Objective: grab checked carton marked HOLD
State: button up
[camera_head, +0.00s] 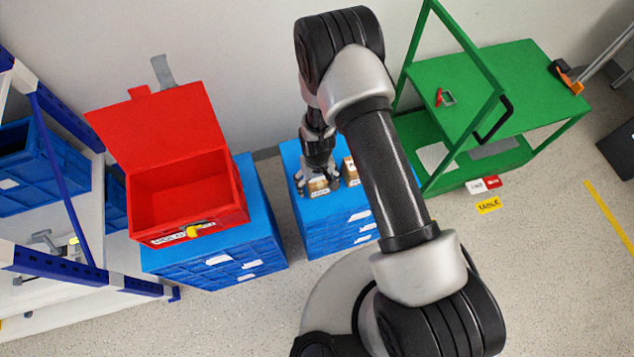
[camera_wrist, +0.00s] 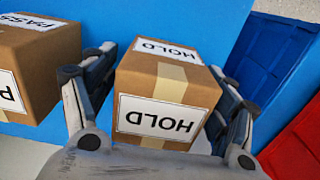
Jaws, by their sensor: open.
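The carton marked HOLD (camera_wrist: 168,95) is a brown box with white HOLD labels on its top and side and a tan tape strip. In the head view the carton (camera_head: 319,188) sits on the blue box stack (camera_head: 330,228). My gripper (camera_wrist: 165,75) is open, with one finger on each side of the HOLD carton. I cannot tell whether either finger touches it. In the head view my gripper (camera_head: 318,178) reaches down over the carton and hides part of it.
A second brown carton, marked PASS (camera_wrist: 35,65), stands close on the left in the wrist view; in the head view it (camera_head: 350,172) is to the right. An open red box (camera_head: 185,190) stands on another blue stack (camera_head: 215,262). A green cart (camera_head: 500,95) stands at right.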

jog(key=shift+r, duration=0.1)
jog(key=c, duration=1.3)
jog(key=shift+r, duration=0.1)
